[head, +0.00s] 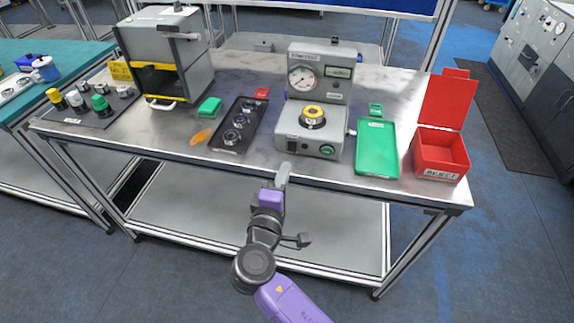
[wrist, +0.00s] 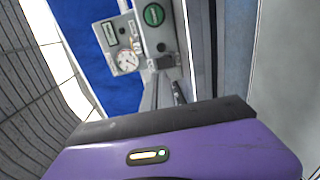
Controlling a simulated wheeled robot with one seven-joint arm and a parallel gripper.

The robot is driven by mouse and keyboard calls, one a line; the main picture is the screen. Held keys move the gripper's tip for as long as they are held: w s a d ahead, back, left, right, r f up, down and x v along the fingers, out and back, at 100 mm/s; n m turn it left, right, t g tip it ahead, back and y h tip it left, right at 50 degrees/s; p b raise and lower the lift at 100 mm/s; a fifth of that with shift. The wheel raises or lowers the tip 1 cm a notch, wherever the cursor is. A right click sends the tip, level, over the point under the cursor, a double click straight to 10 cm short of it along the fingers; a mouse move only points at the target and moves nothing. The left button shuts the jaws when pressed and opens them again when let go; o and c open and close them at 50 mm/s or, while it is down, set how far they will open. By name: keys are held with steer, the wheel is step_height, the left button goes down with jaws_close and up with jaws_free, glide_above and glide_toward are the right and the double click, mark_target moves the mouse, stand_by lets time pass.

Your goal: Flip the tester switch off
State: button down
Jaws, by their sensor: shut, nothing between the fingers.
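The tester (head: 308,125) is a grey unit on the bench with a round gauge and a yellow-ringed part on its base. Its low front panel has a round green-faced part (head: 327,149) at the right, also visible in the wrist view (wrist: 154,14). A small dark area lies left of it; I cannot make out the switch or its position. My gripper (head: 284,170) is shut and empty, just in front of the tester's lower left front, near the bench edge. In the wrist view the fingers (wrist: 162,72) point toward the tester panel; contact cannot be told.
A black tray with round parts (head: 240,120) lies left of the tester. A green tray (head: 377,148) and an open red reject bin (head: 440,150) stand right. A grey machine (head: 165,55) is at the back left. The bench's front edge (head: 230,165) runs close under my gripper.

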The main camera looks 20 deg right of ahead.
steer(key=v, duration=0.5)
steer(key=shift+s+a+r+b, duration=0.1)
steer(key=shift+s+a+b, duration=0.2)
steer(key=shift+b, duration=0.1)
steer(key=shift+d, duration=0.1)
steer(key=w+a+t+y, duration=0.2)
steer(key=a+y, duration=0.4)
steer(key=s+a+f+y, duration=0.2)
steer(key=s+f+y, duration=0.3)
steer(key=s, duration=0.4)
steer(key=s+d+r+m, duration=0.2)
steer(key=s+d+m, duration=0.1)
steer(key=s, duration=0.6)
steer(key=s+d+r+m, duration=0.1)
steer(key=s+d+m, duration=0.3)
steer(key=s, duration=0.6)
steer(key=s+d+r+m+g, duration=0.1)
steer(key=s+d, duration=0.4)
steer(key=s, duration=0.5)
steer(key=r+m, duration=0.1)
steer(key=m, duration=0.1)
steer(key=shift+d+r+m+h, duration=0.3)
steer(key=shift+d+m+h, duration=0.1)
